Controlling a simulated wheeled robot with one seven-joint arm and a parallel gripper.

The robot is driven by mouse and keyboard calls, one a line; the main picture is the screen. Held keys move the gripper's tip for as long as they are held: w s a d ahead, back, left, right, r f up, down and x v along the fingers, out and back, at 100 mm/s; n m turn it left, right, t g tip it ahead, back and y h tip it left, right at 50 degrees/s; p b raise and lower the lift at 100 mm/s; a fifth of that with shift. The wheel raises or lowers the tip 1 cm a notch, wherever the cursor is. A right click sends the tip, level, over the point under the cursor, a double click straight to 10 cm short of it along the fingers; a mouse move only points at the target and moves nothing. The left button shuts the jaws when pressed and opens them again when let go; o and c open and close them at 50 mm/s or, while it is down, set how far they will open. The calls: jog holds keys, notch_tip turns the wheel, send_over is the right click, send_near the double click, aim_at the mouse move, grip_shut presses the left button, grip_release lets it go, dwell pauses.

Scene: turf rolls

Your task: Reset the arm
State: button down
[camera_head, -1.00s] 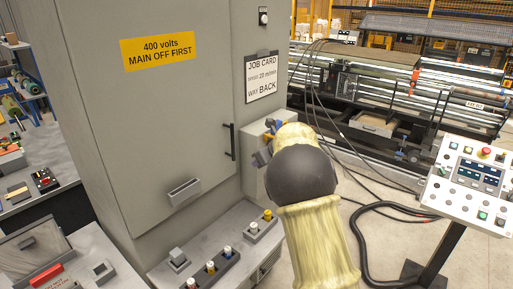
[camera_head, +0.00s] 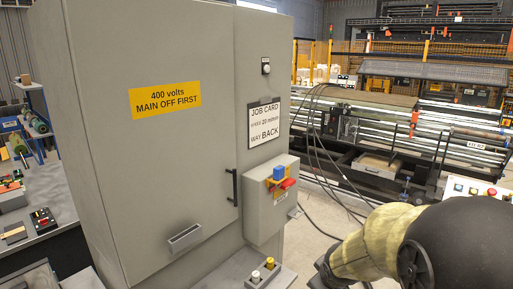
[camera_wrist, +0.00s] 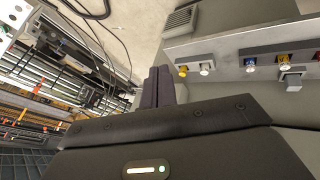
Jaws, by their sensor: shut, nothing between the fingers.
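My gripper (camera_wrist: 158,84) shows in the wrist view with its two dark fingers together and nothing between them. It points toward open floor beside a grey ledge, apart from everything. In the head view my arm, with a yellow sleeve and a dark joint, fills the lower right. The fingers cannot be made out there. The arm is to the right of the grey switch box (camera_head: 264,211), which carries a blue piece (camera_head: 279,172) and a red handle (camera_head: 287,184) on a yellow plate.
A tall grey cabinet (camera_head: 112,137) with a yellow warning label stands at left. Its ledge (camera_wrist: 225,44) bears several coloured fuse-like knobs. A roller machine (camera_head: 380,130) stands behind, with cables hanging before it. A control panel (camera_head: 468,189) is at right. Some floor (camera_head: 308,240) is clear.

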jog(key=s+a+f+m+g, duration=0.1)
jog(key=s+f+m+g, duration=0.1)
jog(key=s, duration=0.4)
jog(key=s+a+f+m+g, duration=0.1)
jog(key=s+f+m+g, duration=0.1)
jog(key=s+m, duration=0.3)
jog(key=s, duration=0.2)
jog(key=shift+s+y, duration=0.3)
jog(key=shift+y, duration=0.1)
